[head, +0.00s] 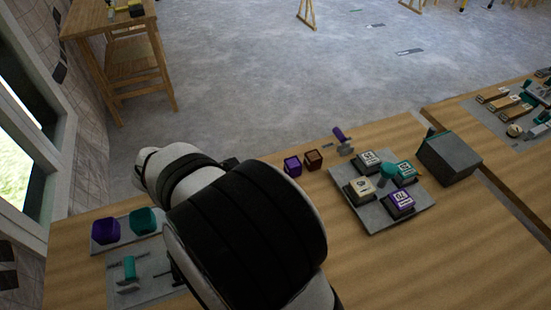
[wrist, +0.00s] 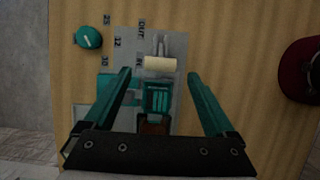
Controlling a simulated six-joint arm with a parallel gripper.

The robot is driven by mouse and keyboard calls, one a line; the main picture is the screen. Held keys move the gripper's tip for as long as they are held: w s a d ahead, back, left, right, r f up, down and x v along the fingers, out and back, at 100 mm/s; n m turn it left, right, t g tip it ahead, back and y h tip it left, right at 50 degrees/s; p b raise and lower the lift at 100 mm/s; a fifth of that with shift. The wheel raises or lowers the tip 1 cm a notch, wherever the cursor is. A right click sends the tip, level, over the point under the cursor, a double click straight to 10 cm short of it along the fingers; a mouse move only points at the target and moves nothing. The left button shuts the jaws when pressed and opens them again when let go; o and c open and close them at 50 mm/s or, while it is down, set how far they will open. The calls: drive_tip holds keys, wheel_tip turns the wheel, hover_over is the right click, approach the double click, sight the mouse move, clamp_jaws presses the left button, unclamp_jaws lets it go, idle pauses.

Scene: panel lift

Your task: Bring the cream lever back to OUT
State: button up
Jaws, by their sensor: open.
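The cream lever (wrist: 160,64) shows in the wrist view as a short cream bar across a slotted grey panel (wrist: 181,48). It lies level with a lower label that seems to read IN; a label that seems to read OUT is higher up, near the slot's far end. My gripper (wrist: 159,75) is open, its two teal fingers on either side, with the lever between and just beyond the tips. Nothing is held. I cannot tell the height above the panel. In the head view my arm hides the gripper, and I cannot pick out the lever.
In the wrist view, a teal knob (wrist: 88,38) is at upper left, a teal ribbed part (wrist: 158,97) lies between the fingers and a dark red round object (wrist: 300,72) is at right. In the head view, a grey tray (head: 377,222) holds several labelled blocks, beside a grey box (head: 449,158).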

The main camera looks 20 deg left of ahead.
drive_tip(key=x, duration=0.9)
drive_tip(key=shift+d+f, duration=0.1)
drive_tip(key=shift+f, duration=0.05)
clamp_jaws()
